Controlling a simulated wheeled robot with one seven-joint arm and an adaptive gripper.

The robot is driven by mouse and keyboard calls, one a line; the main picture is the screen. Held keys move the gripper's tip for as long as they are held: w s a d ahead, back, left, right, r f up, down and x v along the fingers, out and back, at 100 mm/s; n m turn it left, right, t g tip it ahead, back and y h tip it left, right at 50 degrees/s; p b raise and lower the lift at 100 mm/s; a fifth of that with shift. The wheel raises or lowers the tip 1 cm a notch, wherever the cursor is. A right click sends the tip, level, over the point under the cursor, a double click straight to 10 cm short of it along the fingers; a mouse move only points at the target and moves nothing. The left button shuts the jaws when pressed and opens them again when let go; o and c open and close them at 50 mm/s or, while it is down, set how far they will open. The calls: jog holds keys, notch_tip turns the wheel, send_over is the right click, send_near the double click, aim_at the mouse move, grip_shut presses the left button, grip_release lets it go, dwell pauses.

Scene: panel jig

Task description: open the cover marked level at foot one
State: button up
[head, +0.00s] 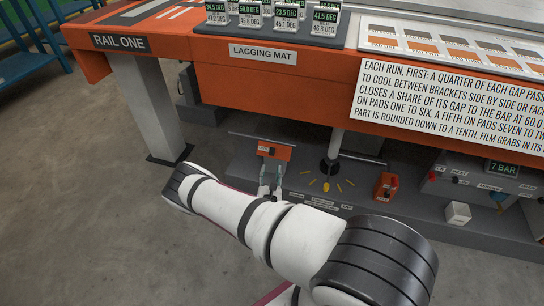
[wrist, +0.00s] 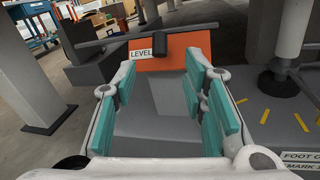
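The orange cover (wrist: 182,50) with a white LEVEL label (wrist: 141,54) is in the wrist view, just beyond my fingertips. A dark knob or handle (wrist: 160,43) stands at its middle. The same cover shows small in the head view (head: 274,150), low under the bench. My gripper (wrist: 163,72) is open, teal pads wide apart, with nothing between them. In the head view my gripper (head: 270,183) is just in front of the cover, and my arm hides part of the floor there. I cannot tell whether the fingertips touch the cover.
A levelling foot (head: 330,165) stands right of the cover, with yellow marks around its base. An orange box (head: 386,186), a white cube (head: 457,213) and a 7 BAR panel (head: 503,168) lie further right. The orange bench edge (head: 270,92) overhangs above. Open floor (head: 90,210) is at left.

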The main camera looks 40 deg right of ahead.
aim_at(272, 153)
jog(key=b+x, duration=0.3)
jog(key=x, duration=0.7)
jog(key=shift+w+d+b, duration=0.1)
jog(key=shift+b, duration=0.2)
grip_shut()
